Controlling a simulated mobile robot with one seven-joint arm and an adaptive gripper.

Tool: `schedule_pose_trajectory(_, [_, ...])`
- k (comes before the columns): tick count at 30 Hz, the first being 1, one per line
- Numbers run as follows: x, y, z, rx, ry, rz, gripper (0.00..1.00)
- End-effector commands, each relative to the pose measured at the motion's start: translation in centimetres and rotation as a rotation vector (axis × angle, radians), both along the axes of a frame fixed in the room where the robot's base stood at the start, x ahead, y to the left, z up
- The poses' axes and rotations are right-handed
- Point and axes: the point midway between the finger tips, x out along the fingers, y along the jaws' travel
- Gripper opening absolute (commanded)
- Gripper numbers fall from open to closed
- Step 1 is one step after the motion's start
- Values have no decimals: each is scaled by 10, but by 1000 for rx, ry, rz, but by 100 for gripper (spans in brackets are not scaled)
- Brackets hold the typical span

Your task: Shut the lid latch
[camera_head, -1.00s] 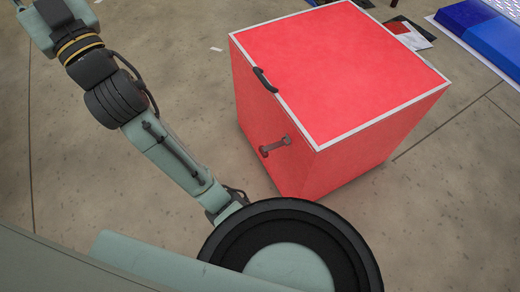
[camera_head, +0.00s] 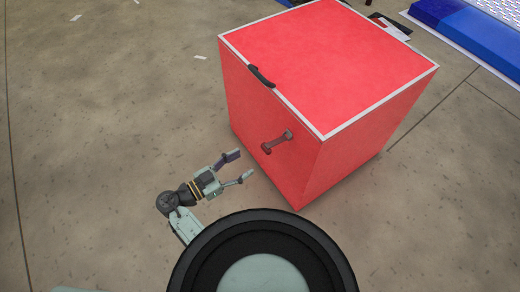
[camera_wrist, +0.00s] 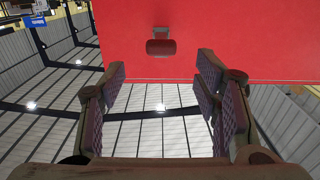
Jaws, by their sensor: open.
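A red box (camera_head: 310,90) with a white-edged top stands on the floor in the head view. A dark curved piece (camera_head: 261,77) sits at the top's left edge. A dark bar with thick ends (camera_head: 277,142) is on the front face below it. I cannot tell which of these is the latch. My gripper (camera_head: 244,164) is open and empty, low in front of that face, left of the bar and apart from it. In the wrist view a dark fitting (camera_wrist: 161,47) on the red face (camera_wrist: 240,35) shows beyond and between my open fingers (camera_wrist: 162,72).
My own dark round body part fills the bottom middle.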

Motion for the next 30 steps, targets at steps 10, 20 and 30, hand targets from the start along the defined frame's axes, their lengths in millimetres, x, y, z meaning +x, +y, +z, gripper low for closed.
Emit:
schedule_pose_trajectory(10, [36,-50,4,1,3,-1,57])
schedule_pose_trajectory(20, [60,-80,2,3,2,3,57])
schedule_pose_trajectory(30, [61,-81,1,4,3,4,55])
